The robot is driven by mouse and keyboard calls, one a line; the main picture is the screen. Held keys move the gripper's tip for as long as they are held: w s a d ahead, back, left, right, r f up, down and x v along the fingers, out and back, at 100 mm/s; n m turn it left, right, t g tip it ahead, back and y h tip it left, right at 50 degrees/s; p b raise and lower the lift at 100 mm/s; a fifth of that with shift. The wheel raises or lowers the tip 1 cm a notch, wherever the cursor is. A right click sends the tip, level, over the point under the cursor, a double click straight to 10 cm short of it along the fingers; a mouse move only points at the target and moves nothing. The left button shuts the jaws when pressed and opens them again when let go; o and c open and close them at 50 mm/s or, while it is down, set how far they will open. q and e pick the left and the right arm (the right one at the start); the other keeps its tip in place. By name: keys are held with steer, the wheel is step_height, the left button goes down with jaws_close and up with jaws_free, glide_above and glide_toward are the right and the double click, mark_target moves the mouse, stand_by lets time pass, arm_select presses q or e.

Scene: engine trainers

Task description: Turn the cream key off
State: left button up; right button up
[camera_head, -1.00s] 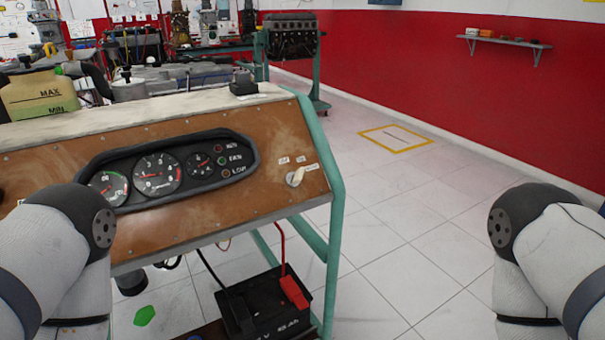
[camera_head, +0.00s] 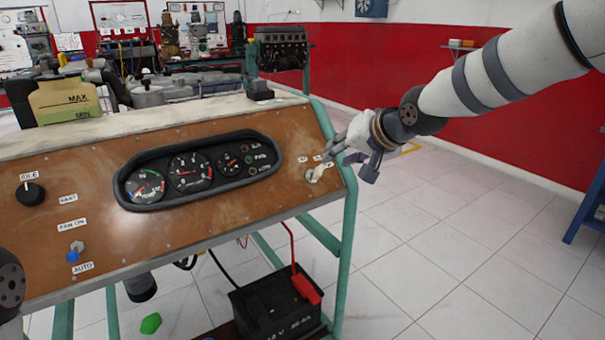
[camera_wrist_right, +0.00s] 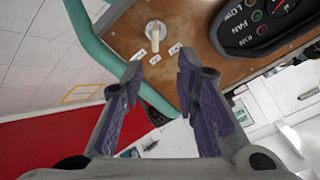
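The cream key (camera_head: 318,173) sits in its switch at the right end of the brown panel (camera_head: 225,205), with small white labels above it. It also shows in the right wrist view (camera_wrist_right: 155,34), ahead of the fingertips. My right gripper (camera_head: 352,168) is just to the right of the key in the head view. In the right wrist view its two fingers (camera_wrist_right: 158,76) are spread apart with nothing between them, and the key lies beyond the tips, apart from them. Of my left arm only a dark joint shows at the head view's left edge; its gripper is out of view.
The gauge cluster (camera_head: 195,171) is left of the key. A black knob (camera_head: 30,193) and a blue-tipped toggle (camera_head: 75,252) are further left. The teal frame (camera_head: 345,215) edges the panel. A battery (camera_head: 275,308) stands below.

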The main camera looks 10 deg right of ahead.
mark_target(322, 169)
steer(key=x, duration=0.3)
steer(key=b+x, duration=0.1)
steer(key=x, duration=0.3)
steer(key=f+b+x, duration=0.1)
steer(key=x, duration=0.2)
steer(key=shift+d+f, duration=0.15)
steer(key=shift+f, duration=0.1)
steer(key=shift+w+f, duration=0.15)
steer(key=shift+w, duration=0.1)
arm_select(q)
steer(key=shift+g, duration=0.7)
steer(key=s+f, duration=0.3)
steer(key=shift+s+d+f, duration=0.1)
steer(key=shift+s+f, duration=0.1)
steer(key=shift+f, duration=0.1)
arm_select(e)
steer(key=shift+w, duration=0.15)
jaws_close()
